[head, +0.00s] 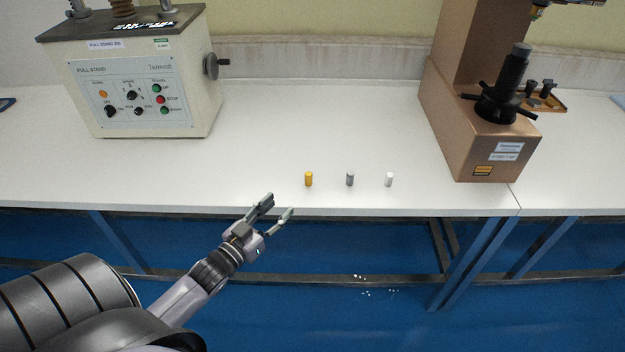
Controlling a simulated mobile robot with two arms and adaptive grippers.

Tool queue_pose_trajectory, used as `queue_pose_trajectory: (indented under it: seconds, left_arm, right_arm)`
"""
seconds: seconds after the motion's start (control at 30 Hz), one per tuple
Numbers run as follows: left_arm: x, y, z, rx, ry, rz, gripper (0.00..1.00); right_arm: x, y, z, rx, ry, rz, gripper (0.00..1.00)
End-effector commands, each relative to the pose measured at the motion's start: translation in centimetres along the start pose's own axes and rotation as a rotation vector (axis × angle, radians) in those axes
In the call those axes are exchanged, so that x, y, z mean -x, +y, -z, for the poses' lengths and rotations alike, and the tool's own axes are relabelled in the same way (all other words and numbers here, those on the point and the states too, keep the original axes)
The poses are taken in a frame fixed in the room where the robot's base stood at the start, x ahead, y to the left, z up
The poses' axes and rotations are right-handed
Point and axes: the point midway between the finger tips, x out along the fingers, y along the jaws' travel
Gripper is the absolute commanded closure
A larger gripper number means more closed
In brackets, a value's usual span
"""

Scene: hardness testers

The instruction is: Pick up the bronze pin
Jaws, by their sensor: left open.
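Three small upright pins stand in a row near the front edge of the white bench. The left one (308,179) is yellow-orange, and it is the closest in colour to bronze. The middle pin (350,179) is grey and the right pin (389,180) is white. My left gripper (278,207) is open and empty at the bench's front edge, to the lower left of the yellow-orange pin and apart from it. Its fingers point up and right. My right gripper is not in view.
A cream pull-stand machine (140,80) with a control panel stands at the left. A brown hardness tester (470,110) with a black spindle stands at the right. The white bench (300,120) is clear between them, behind the pins. White bits (366,293) lie on the blue floor.

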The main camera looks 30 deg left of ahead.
Motion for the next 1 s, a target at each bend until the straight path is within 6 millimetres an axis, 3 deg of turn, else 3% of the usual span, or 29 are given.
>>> queue_pose_trajectory:
  seconds: [0.1, 0.3, 0.5, 0.8, 1.0]
  left_arm:
    - [-2.8, 0.0, 0.2, 0.000, 0.002, 0.000, 0.59]
    - [-6.3, -0.1, 0.0, -0.001, -0.001, 0.001, 0.59]
    - [-7.7, -0.1, -0.1, -0.001, -0.002, 0.000, 0.59]
    - [-11.6, -0.7, 0.3, -0.001, -0.002, 0.002, 0.59]
    - [-12.8, -0.6, 0.1, -0.001, -0.003, 0.001, 0.59]
  right_arm:
    - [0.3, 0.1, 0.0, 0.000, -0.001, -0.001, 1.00]
    - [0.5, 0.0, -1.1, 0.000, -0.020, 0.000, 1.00]
    - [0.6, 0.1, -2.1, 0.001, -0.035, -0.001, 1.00]
    - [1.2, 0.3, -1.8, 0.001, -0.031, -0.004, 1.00]
    - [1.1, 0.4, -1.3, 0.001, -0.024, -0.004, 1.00]
